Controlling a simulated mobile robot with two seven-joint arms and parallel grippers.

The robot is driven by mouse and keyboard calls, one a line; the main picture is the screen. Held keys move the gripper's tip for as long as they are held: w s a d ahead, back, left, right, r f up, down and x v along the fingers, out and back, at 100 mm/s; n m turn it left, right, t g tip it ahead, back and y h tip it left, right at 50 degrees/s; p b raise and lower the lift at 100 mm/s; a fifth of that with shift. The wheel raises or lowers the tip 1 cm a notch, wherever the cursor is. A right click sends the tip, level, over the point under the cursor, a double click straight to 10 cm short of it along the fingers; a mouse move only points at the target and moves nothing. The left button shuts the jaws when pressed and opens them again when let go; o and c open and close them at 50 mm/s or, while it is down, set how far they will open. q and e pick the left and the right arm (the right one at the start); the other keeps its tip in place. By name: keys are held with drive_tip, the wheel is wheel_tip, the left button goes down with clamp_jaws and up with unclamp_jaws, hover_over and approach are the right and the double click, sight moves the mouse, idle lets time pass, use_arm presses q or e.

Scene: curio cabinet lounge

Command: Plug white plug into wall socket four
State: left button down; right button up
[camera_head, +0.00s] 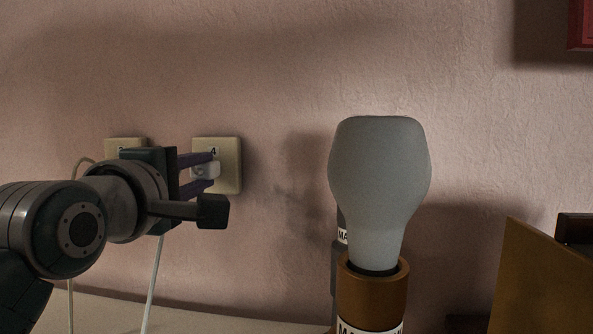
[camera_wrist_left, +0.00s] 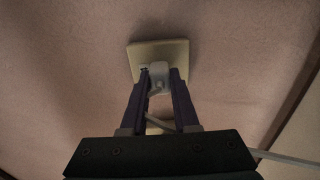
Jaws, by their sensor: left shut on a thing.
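My left gripper (camera_head: 206,172) is shut on the white plug (camera_head: 206,170), with its purple fingers pointing at the wall. The plug is in front of wall socket four (camera_head: 229,165), a beige plate marked 4. In the left wrist view, the plug (camera_wrist_left: 159,78) sits between the fingertips of the left gripper (camera_wrist_left: 159,82) and overlaps the lower middle of the socket plate (camera_wrist_left: 171,49). I cannot tell whether its pins are in the socket. A white cord (camera_head: 153,285) hangs down below the gripper. My right gripper is not in view.
Another beige socket plate (camera_head: 126,143) is left of socket four, partly hidden by my arm; a cord runs down near it. A lamp-like object with a grey bulb shape (camera_head: 380,180) and brown base (camera_head: 372,292) stands at right. The wall between is clear.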

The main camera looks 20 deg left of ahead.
use_arm(q)
drive_tip(key=shift+w+a, duration=0.1)
drive_tip(key=shift+w, duration=0.3)
drive_tip(key=c, duration=0.6)
unclamp_jaws()
drive_tip(key=shift+s, duration=0.15)
drive_tip(key=p+v, duration=0.1)
drive_tip(key=v, duration=0.8)
drive_tip(key=shift+s+d+p, duration=0.2)
drive_tip(key=shift+s+p, duration=0.1)
drive_tip(key=shift+s, duration=0.05)
